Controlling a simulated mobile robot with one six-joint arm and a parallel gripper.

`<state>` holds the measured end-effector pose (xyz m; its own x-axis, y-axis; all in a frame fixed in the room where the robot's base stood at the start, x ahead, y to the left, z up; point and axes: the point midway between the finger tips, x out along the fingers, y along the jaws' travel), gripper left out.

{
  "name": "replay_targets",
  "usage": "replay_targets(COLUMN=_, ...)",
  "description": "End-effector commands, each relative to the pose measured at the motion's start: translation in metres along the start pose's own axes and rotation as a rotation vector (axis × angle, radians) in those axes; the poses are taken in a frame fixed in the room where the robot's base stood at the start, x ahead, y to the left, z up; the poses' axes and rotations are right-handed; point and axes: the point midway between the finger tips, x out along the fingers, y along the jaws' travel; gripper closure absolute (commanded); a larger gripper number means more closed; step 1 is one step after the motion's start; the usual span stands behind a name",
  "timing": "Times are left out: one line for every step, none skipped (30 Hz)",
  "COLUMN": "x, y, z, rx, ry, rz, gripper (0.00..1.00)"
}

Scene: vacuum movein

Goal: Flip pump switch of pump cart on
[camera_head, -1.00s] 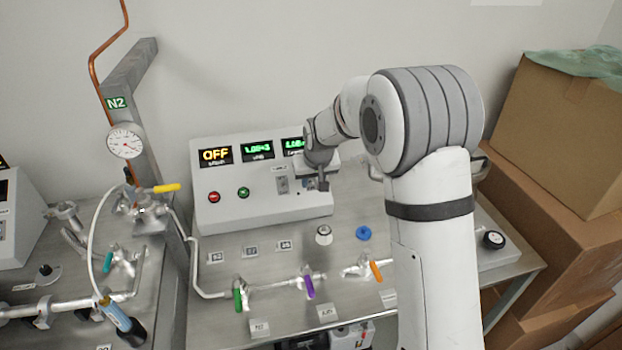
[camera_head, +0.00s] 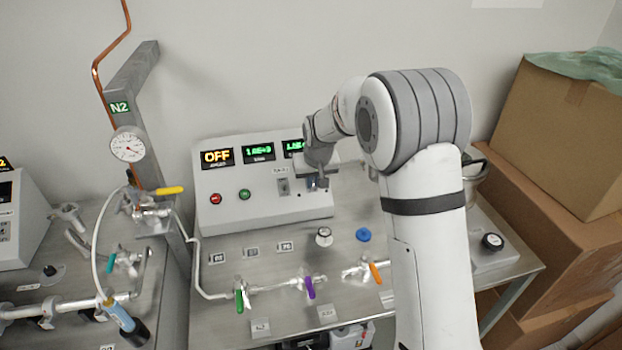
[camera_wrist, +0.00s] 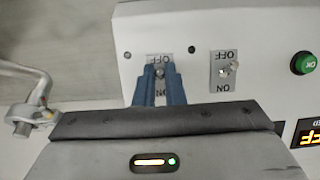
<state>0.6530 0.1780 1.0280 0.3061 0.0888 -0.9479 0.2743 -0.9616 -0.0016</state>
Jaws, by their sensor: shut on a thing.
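The pump cart's sloped control panel (camera_head: 262,210) stands at the back, with an amber display (camera_head: 216,157) reading OFF. One toggle switch (camera_head: 283,186) is uncovered on the panel; it also shows in the upside-down wrist view (camera_wrist: 227,71), with OFF and ON labels. My gripper (camera_head: 318,184) is at the panel, right of that switch. In the wrist view, my gripper's blue fingers (camera_wrist: 159,78) straddle a second toggle switch (camera_wrist: 160,71) and are shut on its lever. The fingers partly cover its labels, and its exact position is unclear.
Red (camera_head: 215,198) and green (camera_head: 245,194) buttons sit left on the panel. Valves with green (camera_head: 239,300), purple (camera_head: 310,287) and orange (camera_head: 375,272) handles lie in front. Cardboard boxes (camera_head: 570,130) stand at the right.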

Motion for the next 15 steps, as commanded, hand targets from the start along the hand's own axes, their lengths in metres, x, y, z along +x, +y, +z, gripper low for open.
replay_targets(x=-0.005, y=-0.001, z=-0.004, rx=-0.001, ry=-0.027, rz=-0.001, gripper=1.00)
replay_targets(x=-0.006, y=-0.001, z=-0.005, rx=-0.001, ry=-0.045, rz=-0.001, gripper=1.00)
replay_targets(x=-0.007, y=-0.001, z=-0.006, rx=-0.001, ry=-0.072, rz=-0.001, gripper=1.00)
replay_targets(x=-0.007, y=-0.001, z=-0.007, rx=-0.001, ry=-0.094, rz=-0.001, gripper=1.00)
replay_targets(x=-0.008, y=-0.001, z=-0.009, rx=-0.001, ry=-0.118, rz=-0.001, gripper=1.00)
replay_targets(x=-0.009, y=-0.001, z=-0.010, rx=0.000, ry=-0.151, rz=-0.001, gripper=1.00)
replay_targets(x=-0.009, y=-0.001, z=-0.011, rx=0.000, ry=-0.177, rz=-0.001, gripper=1.00)
replay_targets(x=-0.009, y=-0.001, z=-0.013, rx=0.000, ry=-0.205, rz=-0.001, gripper=1.00)
replay_targets(x=-0.009, y=-0.001, z=-0.014, rx=0.000, ry=-0.243, rz=-0.001, gripper=1.00)
replay_targets(x=-0.009, y=-0.001, z=-0.016, rx=0.000, ry=-0.271, rz=-0.001, gripper=1.00)
replay_targets(x=-0.009, y=-0.001, z=-0.017, rx=0.000, ry=-0.300, rz=-0.001, gripper=1.00)
replay_targets(x=-0.009, y=-0.001, z=-0.018, rx=0.000, ry=-0.338, rz=-0.001, gripper=1.00)
replay_targets(x=-0.008, y=-0.001, z=-0.020, rx=0.000, ry=-0.366, rz=-0.001, gripper=1.00)
replay_targets(x=-0.008, y=-0.001, z=-0.021, rx=0.000, ry=-0.393, rz=-0.001, gripper=1.00)
replay_targets(x=-0.007, y=-0.001, z=-0.022, rx=0.000, ry=-0.427, rz=-0.001, gripper=1.00)
